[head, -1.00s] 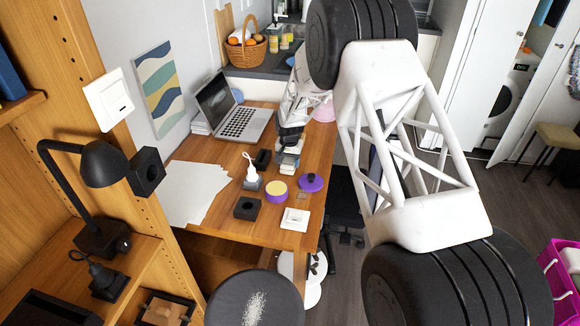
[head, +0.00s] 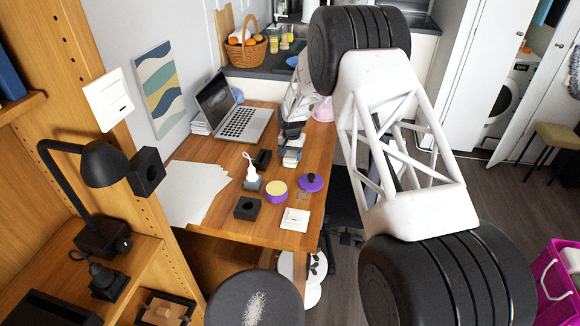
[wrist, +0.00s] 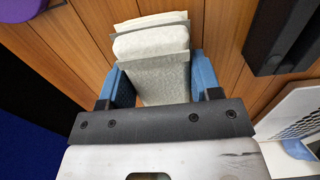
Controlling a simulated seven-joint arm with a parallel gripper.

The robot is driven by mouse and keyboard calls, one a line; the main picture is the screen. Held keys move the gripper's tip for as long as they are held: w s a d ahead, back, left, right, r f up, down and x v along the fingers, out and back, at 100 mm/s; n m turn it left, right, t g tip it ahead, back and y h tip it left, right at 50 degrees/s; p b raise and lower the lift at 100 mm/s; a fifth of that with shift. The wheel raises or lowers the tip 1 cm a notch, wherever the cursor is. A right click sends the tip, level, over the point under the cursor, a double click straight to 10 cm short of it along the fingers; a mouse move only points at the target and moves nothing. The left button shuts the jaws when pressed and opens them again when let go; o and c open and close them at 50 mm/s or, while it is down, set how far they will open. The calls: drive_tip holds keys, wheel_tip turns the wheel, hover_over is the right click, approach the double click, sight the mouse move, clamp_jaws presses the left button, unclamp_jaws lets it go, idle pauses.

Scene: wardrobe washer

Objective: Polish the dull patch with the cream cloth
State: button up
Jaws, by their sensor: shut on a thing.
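My gripper (wrist: 155,85) has blue fingers and is shut on a folded cream cloth (wrist: 152,45), which sticks out ahead of the fingers over the wooden desk. In the head view the gripper (head: 291,150) is over the middle of the desk, with the pale cloth (head: 290,160) under it. I cannot tell whether the cloth touches the wood. A small faint patch (head: 302,196) shows on the desk beside the purple lid and may be the dull patch. No patch can be made out in the wrist view.
On the desk (head: 225,232) are a purple lid (head: 311,183), a purple tub (head: 276,191), a black block (head: 247,208), a white switch plate (head: 295,219), papers (head: 196,192) and a laptop (head: 235,112). A dark round stool (head: 232,300) stands in front.

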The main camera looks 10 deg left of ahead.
sight(289, 160)
idle(0.3)
drive_tip(key=shift+s+f, duration=0.1)
drive_tip(key=shift+s, duration=2.15)
drive_tip(key=shift+s, duration=0.15)
drive_tip(key=shift+s, duration=2.05)
drive_tip(key=shift+w, duration=0.1)
drive_tip(key=shift+w, duration=2.15)
